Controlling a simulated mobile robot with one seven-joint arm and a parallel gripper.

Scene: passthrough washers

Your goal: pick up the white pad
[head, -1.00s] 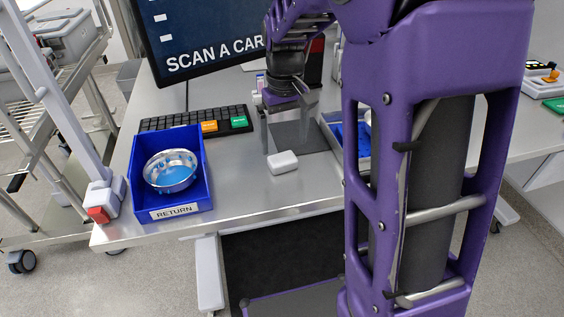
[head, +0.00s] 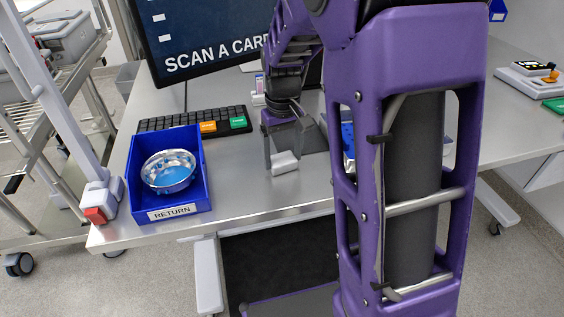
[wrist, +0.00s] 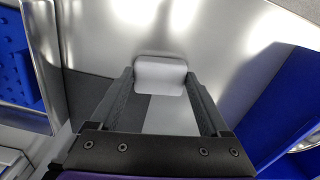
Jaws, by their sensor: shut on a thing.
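The white pad (head: 285,163) is a small rounded block near the front edge of the metal table. In the wrist view the pad (wrist: 160,70) sits between the two fingertips. My gripper (head: 282,156) points down over it and is shut on it, with a finger at each side; in the wrist view the gripper (wrist: 159,77) has both dark fingers against the pad's ends. I cannot tell whether the pad is clear of the table top.
A blue RETURN bin (head: 206,190) holding a metal bowl (head: 169,171) stands to the left. A keyboard (head: 194,121) and a monitor (head: 205,35) are behind. A tray with blue inside (head: 348,140) is partly hidden by my arm.

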